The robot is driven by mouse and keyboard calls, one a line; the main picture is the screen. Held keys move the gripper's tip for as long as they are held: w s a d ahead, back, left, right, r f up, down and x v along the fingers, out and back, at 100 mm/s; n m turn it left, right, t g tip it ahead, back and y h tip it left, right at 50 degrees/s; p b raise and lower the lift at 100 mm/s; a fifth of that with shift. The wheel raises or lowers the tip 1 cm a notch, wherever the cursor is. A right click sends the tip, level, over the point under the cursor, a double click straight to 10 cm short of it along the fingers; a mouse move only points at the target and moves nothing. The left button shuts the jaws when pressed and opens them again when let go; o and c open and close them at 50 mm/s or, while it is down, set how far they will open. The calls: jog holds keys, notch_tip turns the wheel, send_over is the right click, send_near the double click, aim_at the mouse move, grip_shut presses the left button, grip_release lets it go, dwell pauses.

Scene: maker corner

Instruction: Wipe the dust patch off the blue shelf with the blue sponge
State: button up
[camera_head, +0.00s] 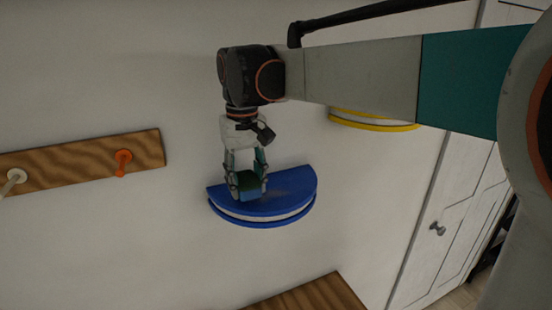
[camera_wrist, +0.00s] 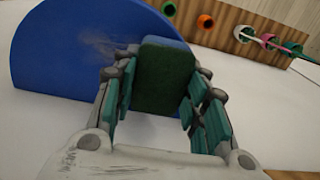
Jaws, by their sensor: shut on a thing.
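The blue shelf (camera_head: 286,193) is a half-round ledge on the white wall, with a pale band along its edge. It also shows in the wrist view (camera_wrist: 52,50). A faint greyish dust patch (camera_wrist: 98,43) lies on its top, beside the sponge. My gripper (camera_head: 248,182) is over the left part of the shelf, pointing down. It is shut on the blue sponge (camera_head: 250,195), which has a dark green face (camera_wrist: 165,78) in the wrist view. The sponge is at or just above the shelf top; I cannot tell whether it touches.
A yellow-edged shelf (camera_head: 375,124) is on the wall to the upper right, partly behind my arm. A wooden peg rail (camera_head: 75,164) with an orange peg (camera_head: 123,158) is at left. A wooden board (camera_head: 315,296) is below. A white door (camera_head: 455,205) stands at right.

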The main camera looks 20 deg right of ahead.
aim_at(245, 179)
jog(key=shift+s+d+r, duration=0.15)
jog(key=shift+d+r, duration=0.05)
jog(key=shift+r, duration=0.4)
jog(key=shift+a+r+p, duration=0.15)
jog(key=shift+r+p, duration=0.35)
jog(key=shift+r, duration=0.05)
jog(key=shift+a+r+p, duration=0.15)
jog(key=shift+r+p, duration=0.3)
jog(key=shift+r, duration=0.1)
jog(key=shift+d+r+p, duration=0.15)
jog(key=shift+r+p, duration=0.45)
jog(key=shift+r, duration=0.45)
jog(key=shift+f, duration=0.1)
